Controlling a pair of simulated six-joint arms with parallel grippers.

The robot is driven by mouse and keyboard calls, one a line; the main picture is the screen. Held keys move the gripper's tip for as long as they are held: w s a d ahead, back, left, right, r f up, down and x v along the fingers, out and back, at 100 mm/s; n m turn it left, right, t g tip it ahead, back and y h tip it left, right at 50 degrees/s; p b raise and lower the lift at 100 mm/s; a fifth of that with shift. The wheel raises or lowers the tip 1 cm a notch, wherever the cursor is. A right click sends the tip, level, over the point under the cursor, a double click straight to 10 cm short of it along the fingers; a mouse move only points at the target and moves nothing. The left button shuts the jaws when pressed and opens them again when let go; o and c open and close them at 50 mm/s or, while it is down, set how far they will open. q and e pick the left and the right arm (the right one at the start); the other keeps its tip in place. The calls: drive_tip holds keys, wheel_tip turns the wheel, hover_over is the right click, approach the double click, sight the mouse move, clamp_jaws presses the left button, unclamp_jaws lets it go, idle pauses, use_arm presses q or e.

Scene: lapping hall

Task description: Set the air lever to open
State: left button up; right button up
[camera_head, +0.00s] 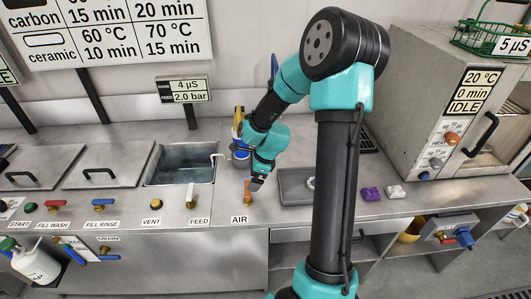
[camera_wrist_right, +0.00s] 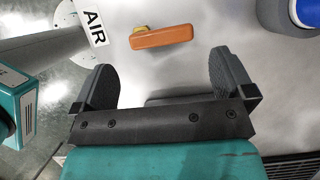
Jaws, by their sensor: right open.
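The air lever (camera_head: 247,187) is a small orange handle on the steel counter, just behind the AIR label (camera_head: 240,219). In the right wrist view the orange lever (camera_wrist_right: 161,37) lies nearly crosswise, with its brass pivot at its left end, and the AIR label (camera_wrist_right: 95,28) is to its left. My right gripper (camera_head: 256,182) is above and close beside the lever in the head view. In the wrist view the right gripper (camera_wrist_right: 164,82) is open and empty, with the lever ahead of its fingertips and apart from them. My left gripper is not in view.
Left of the lever are the FEED tap (camera_head: 191,198), the VENT knob (camera_head: 155,205) and a sink (camera_head: 182,165).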

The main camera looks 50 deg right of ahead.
drive_tip(key=v, duration=1.1)
drive_tip(key=shift+r, duration=0.2)
